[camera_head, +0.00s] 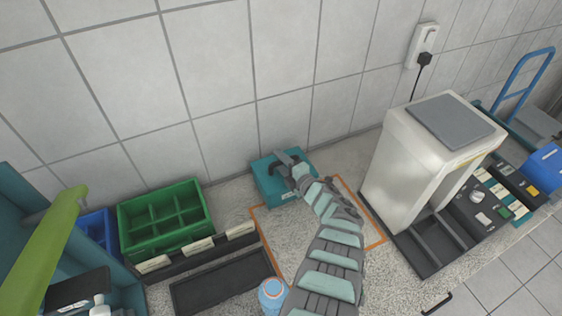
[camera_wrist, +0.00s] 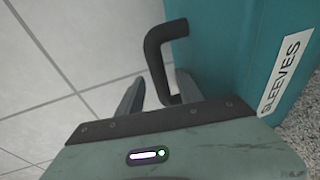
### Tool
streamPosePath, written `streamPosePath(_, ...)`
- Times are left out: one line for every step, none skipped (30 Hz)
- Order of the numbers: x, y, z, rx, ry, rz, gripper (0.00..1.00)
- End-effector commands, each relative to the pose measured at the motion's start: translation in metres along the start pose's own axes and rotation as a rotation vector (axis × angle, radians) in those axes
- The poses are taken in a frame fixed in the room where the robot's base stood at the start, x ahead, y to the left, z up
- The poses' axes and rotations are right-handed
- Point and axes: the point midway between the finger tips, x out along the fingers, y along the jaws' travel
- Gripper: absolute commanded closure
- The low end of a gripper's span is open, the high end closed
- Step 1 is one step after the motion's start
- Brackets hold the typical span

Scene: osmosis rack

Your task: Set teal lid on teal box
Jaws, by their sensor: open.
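The teal box (camera_head: 270,186) stands against the wall at the back, with a pale label on its front. In the wrist view its teal side (camera_wrist: 235,50) carries a label reading SLEEVES. A bent dark handle (camera_wrist: 160,52) stands out beside the teal surface. A teal lid seam cannot be made out, so I cannot tell lid from box. My gripper (camera_head: 289,163) is over the top of the box and hides part of it. In the wrist view my gripper (camera_wrist: 159,88) is open, with its fingers on either side of the handle's lower end.
An orange outline (camera_head: 344,247) marks the counter in front of the box. A green divided crate (camera_head: 160,242) and a dark tray (camera_head: 215,285) are at left. A blue-capped bottle (camera_head: 272,290) stands at the front. A tall white machine (camera_head: 405,165) stands at right.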

Motion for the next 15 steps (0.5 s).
streamPosePath(-0.003,0.002,0.0,0.002,0.0,-0.002,0.57)
streamPosePath(-0.006,0.003,-0.001,0.003,0.001,-0.003,0.57)
streamPosePath(-0.01,0.003,-0.002,0.003,0.003,-0.003,0.57)
streamPosePath(-0.014,0.004,-0.002,0.004,0.003,-0.003,0.57)
streamPosePath(-0.019,0.005,-0.001,0.005,0.002,-0.002,0.57)
streamPosePath(-0.025,0.007,-0.001,0.004,0.0,-0.001,0.57)
streamPosePath(-0.029,0.006,-0.001,0.004,-0.001,-0.001,0.57)
streamPosePath(-0.035,0.004,0.001,0.003,-0.003,-0.003,0.57)
streamPosePath(-0.041,0.004,0.0,0.004,-0.001,-0.002,0.57)
streamPosePath(-0.046,0.005,0.0,0.003,0.0,0.0,0.57)
streamPosePath(-0.051,0.006,0.0,0.003,-0.001,0.002,0.57)
streamPosePath(-0.058,0.004,0.0,0.005,-0.002,0.0,0.57)
streamPosePath(-0.065,0.003,0.001,0.005,-0.004,-0.002,0.57)
streamPosePath(-0.07,0.002,0.0,0.004,-0.003,-0.003,0.57)
streamPosePath(-0.076,0.003,0.0,0.004,-0.001,0.0,0.57)
